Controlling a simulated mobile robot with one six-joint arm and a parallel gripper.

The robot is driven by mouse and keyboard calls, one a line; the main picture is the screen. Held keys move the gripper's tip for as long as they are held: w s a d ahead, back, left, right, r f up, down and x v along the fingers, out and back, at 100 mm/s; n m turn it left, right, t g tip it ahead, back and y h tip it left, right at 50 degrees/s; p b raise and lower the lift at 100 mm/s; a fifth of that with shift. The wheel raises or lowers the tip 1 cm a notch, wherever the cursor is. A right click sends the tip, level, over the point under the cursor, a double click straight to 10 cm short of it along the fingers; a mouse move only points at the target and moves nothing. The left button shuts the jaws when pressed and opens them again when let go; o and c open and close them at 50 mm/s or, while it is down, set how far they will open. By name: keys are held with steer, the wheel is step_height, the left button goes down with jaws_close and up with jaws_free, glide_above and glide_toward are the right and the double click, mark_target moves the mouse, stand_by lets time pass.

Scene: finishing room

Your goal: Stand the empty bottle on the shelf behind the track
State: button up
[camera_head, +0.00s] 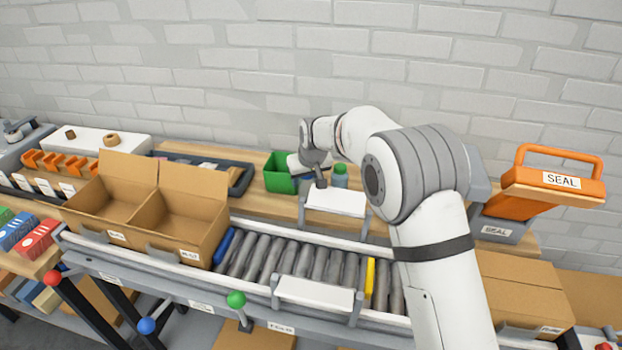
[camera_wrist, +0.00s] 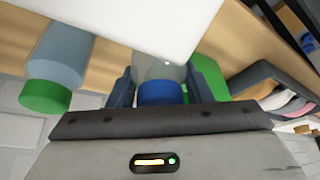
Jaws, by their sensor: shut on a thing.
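My gripper (camera_wrist: 166,88) is shut on a clear, empty-looking bottle (camera_wrist: 158,68) with a blue cap (camera_wrist: 160,93). The dark fingers are on either side of it in the wrist view, and its far end is hidden behind a white panel. In the head view my gripper (camera_head: 318,180) is over the wooden shelf (camera_head: 262,206) behind the roller track (camera_head: 300,252); the held bottle cannot be made out there. A second bottle (camera_head: 340,180), grey-blue with a green cap, stands on the shelf to its right. It also shows in the wrist view (camera_wrist: 60,52).
A green bin (camera_head: 278,173) stands left of my gripper. A white panel (camera_head: 337,201) on the track's back rail is close in front. A dark tray (camera_head: 240,181) lies farther left. An open carton (camera_head: 187,220) sits on the track's left; an orange SEAL device (camera_head: 547,190) stands right.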

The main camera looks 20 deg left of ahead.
steer(key=shift+f, duration=0.2)
steer(key=o, duration=1)
steer(key=shift+r, duration=0.1)
steer(key=shift+r, duration=0.4)
steer(key=b+v, duration=0.1)
steer(key=v, duration=1)
steer(key=shift+s+d+r, duration=0.15)
steer(key=shift+d+r, duration=0.05)
